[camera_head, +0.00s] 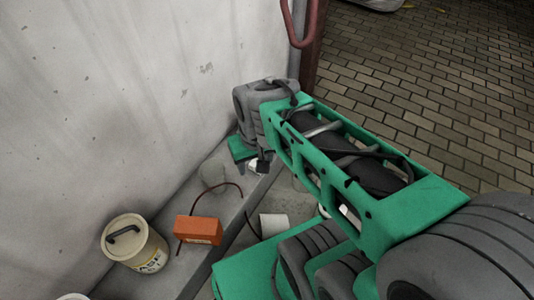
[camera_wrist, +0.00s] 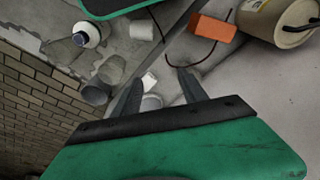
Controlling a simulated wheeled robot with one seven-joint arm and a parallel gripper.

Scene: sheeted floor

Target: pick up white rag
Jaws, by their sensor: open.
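A small white piece (camera_wrist: 149,80), which looks like the white rag, lies low between my fingers in the wrist view. A pale rounded object (camera_wrist: 151,102) sits just beside it, partly hidden by my gripper. My gripper (camera_wrist: 160,77) is open, with one finger on each side of these pale things and nothing held. I cannot tell how far above them the fingertips are. In the head view my gripper (camera_head: 261,166) is down near the wall ledge, mostly hidden by my wrist, with a bit of white (camera_head: 254,165) showing by it.
An orange box (camera_head: 198,231) with a dark cable and a cream bucket (camera_head: 135,243) stand on the ledge by the wall. A white cylinder (camera_head: 273,224) is near my base. The brick floor (camera_head: 430,80) is mostly clear.

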